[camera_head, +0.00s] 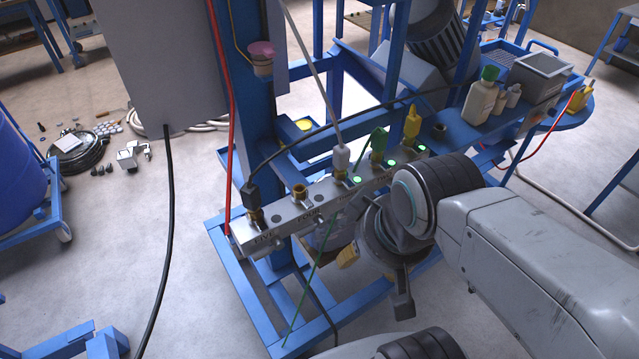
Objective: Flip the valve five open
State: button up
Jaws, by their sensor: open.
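A grey metal valve manifold (300,215) runs diagonally across a blue frame in the middle of the head view. Valve five (256,222) is at its near left end, above the label "FIVE", with a black plug and hose on its brass fitting. A small knob sits on the front face below it. Valve four (301,192), beside it, has a bare brass fitting. Green lights show at the valves farther right, none clearly at five. My gripper (385,275) is open, right of valve five and in front of the manifold's right half, apart from valve five. My arm partly hides the manifold.
Grey, green and yellow connectors (412,122) stand on the manifold's right part. Bottles (480,98) and a grey box (540,75) stand on the blue shelf behind. A red hose (225,120) and black cable (168,230) hang left. The floor at left is partly clear.

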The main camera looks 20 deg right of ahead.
aim_at(278, 245)
jog(key=l+u, duration=0.4)
jog(key=u, duration=0.15)
jog(key=k+l+u, duration=0.1)
jog(key=l+u, duration=0.25)
jog(key=u, duration=0.25)
jog(key=k+l+u, duration=0.2)
jog(key=l+u, duration=0.15)
jog(key=u, duration=0.2)
jog(key=k+l+u, duration=0.2)
jog(key=u, duration=0.4)
jog(key=k+l+u, duration=0.15)
jog(key=u, duration=0.4)
jog(key=k+u, duration=0.35)
jog(key=u, duration=0.25)
jog(key=k+j+u, duration=0.15)
jog(key=u, duration=0.4)
jog(key=k+j+u, duration=0.3)
jog(key=u, duration=0.3)
